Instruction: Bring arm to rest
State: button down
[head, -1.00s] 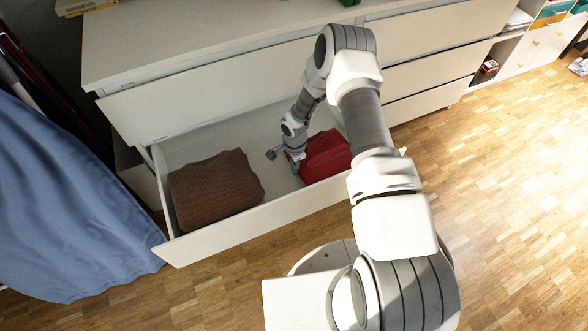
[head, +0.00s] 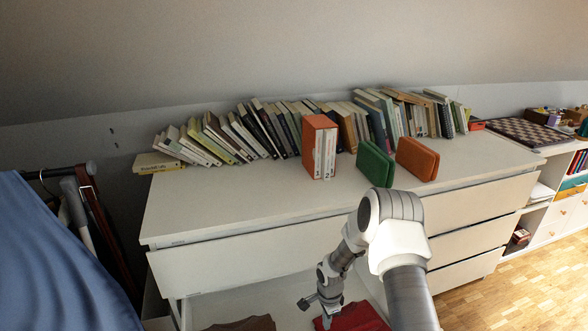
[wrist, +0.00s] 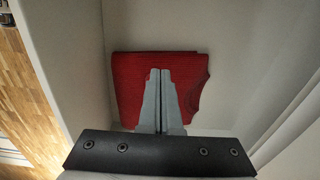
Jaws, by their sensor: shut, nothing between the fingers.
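My gripper (wrist: 160,75) is shut and empty in the wrist view, its two grey fingers together. It shows in front of a folded red cloth (wrist: 128,85) lying in the open drawer (wrist: 230,70); I cannot tell the gap between them. In the head view my arm reaches over the drawer, and the gripper (head: 328,322) is near the bottom edge, partly cut off. The red cloth (head: 362,318) shows beside it. A brown folded cloth (head: 245,324) lies to the left in the drawer, mostly out of frame.
A blue cloth (head: 55,265) hangs at the left. Wooden floor (head: 500,297) is clear at the right.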

jog(key=s+d+r+n+t+h, duration=0.1)
jog(key=d+r+n, duration=0.15)
jog(key=r, duration=1.35)
jog(key=s+d+r+n+t, duration=0.15)
jog(key=r+n, duration=0.25)
jog(key=r, duration=1.1)
jog(key=s+r+n+t, duration=0.1)
jog(key=s+r+n, duration=0.2)
jog(key=s+r, duration=0.45)
jog(key=s+r+n+t+y, duration=0.15)
jog(key=s+r, duration=0.25)
jog(key=s, duration=0.6)
jog(key=s+r+n+t, duration=0.1)
jog(key=s+r+n, duration=0.4)
jog(key=s, duration=0.4)
notch_tip(320, 180, up, 20)
jog(key=m+p, duration=0.1)
jog(key=p, duration=1.7)
jog(key=shift+w+a+f+m+g+p, duration=0.25)
jog(key=shift+w+a+m+g+p, duration=0.05)
jog(key=shift+w+a+p, duration=0.15)
